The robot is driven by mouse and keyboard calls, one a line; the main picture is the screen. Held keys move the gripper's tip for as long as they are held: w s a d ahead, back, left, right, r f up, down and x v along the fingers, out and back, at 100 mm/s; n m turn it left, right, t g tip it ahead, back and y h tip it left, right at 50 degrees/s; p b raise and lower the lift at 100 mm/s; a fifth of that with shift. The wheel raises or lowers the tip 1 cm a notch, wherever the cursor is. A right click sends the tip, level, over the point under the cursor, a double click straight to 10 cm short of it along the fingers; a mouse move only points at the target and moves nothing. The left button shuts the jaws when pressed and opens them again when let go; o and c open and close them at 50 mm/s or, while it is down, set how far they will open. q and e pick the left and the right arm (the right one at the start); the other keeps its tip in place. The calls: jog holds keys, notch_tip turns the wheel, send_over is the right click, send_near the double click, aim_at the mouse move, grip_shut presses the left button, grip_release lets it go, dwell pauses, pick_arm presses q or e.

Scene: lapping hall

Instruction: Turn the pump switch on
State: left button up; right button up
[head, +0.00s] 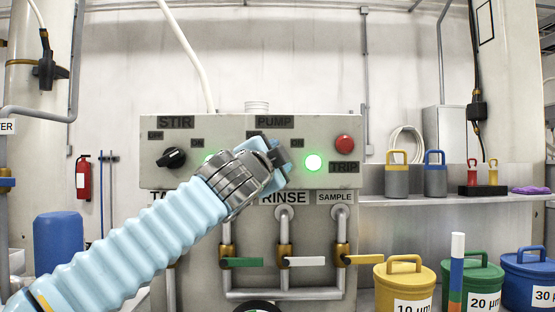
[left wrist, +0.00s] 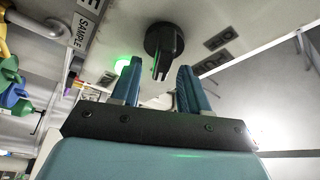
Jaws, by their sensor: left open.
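The pump switch is a black rotary knob (left wrist: 165,42) on the grey panel (head: 225,132), under the PUMP label (head: 274,121). My left gripper (head: 276,150) is at this switch and hides most of it in the head view. In the left wrist view my left gripper (left wrist: 158,75) is open, its two blue fingers pointing at the knob. The knob's handle shows in the gap between the fingertips; I cannot tell whether they touch it. The green lamp (head: 313,162) right of the switch is lit. My right gripper is not in view.
The STIR knob (head: 172,158) is at the panel's left; a green lamp (head: 208,158) beside it is partly hidden by my arm. A red TRIP button (head: 344,143) is at the right. Valves with green, white and yellow handles (head: 362,259) and lidded buckets (head: 404,277) are below.

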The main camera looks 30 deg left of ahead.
pick_arm(q)
jog(key=b+v, duration=0.3)
jog(key=v, duration=1)
jog(key=shift+s, duration=0.1)
